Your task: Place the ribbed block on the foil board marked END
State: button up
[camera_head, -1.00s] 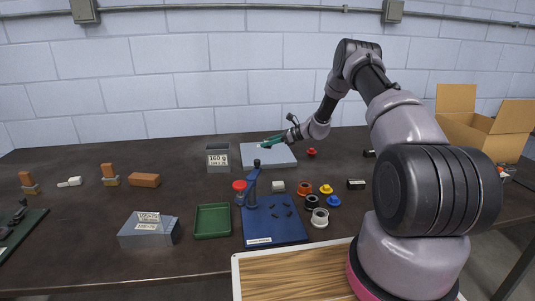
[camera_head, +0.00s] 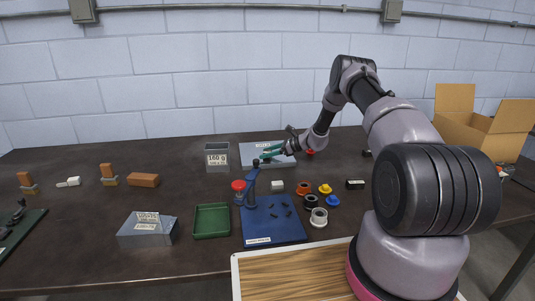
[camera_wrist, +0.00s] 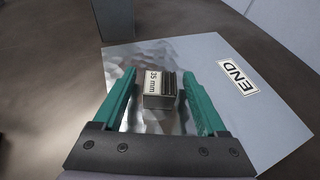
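The ribbed block (camera_wrist: 159,89), small and grey with a "35 mm" label and dark ribs, shows in the wrist view between my gripper's green fingers. A narrow gap shows on each side of it, so my gripper (camera_wrist: 159,72) looks open around it. The shiny foil board (camera_wrist: 205,55) is behind the block, with the END label (camera_wrist: 237,77) to its right. I cannot tell for sure whether the block touches the board. In the head view, my gripper (camera_head: 271,152) is over the near part of the board (camera_head: 250,149); the block cannot be made out there.
A grey bin marked 160 g (camera_head: 217,158) stands just left of the board. A blue base with an upright post (camera_head: 274,228) is in front, near a small pale block (camera_head: 277,186). Coloured spools (camera_head: 326,188) lie to the right. A green tray (camera_head: 212,221) is front left.

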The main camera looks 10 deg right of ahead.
jog(key=shift+r, duration=0.15)
jog(key=v, duration=1.1)
jog(key=shift+d+r, duration=0.1)
jog(key=shift+r, duration=0.05)
jog(key=shift+s+d+r, duration=0.1)
jog(key=shift+d+r, duration=0.1)
jog(key=s+a+r+n+g+h, duration=0.1)
jog(key=s+a+r+n+h, duration=0.3)
jog(key=s+r, duration=0.8)
jog(key=s+a+r+n+g+h, duration=0.15)
jog(key=s+r+n, duration=0.4)
jog(key=r, duration=1.25)
jog(key=s+d+r+n+t+h, duration=0.1)
jog(key=s+r+n, duration=0.3)
jog(key=s, duration=1)
jog(key=s+d+r+n+t+h, duration=0.1)
jog(key=s+r+n+t+h, duration=0.2)
jog(key=s, duration=1.1)
jog(key=shift+r+n+h, duration=0.55)
jog(key=shift+r+n, duration=0.25)
jog(key=shift+n, duration=0.25)
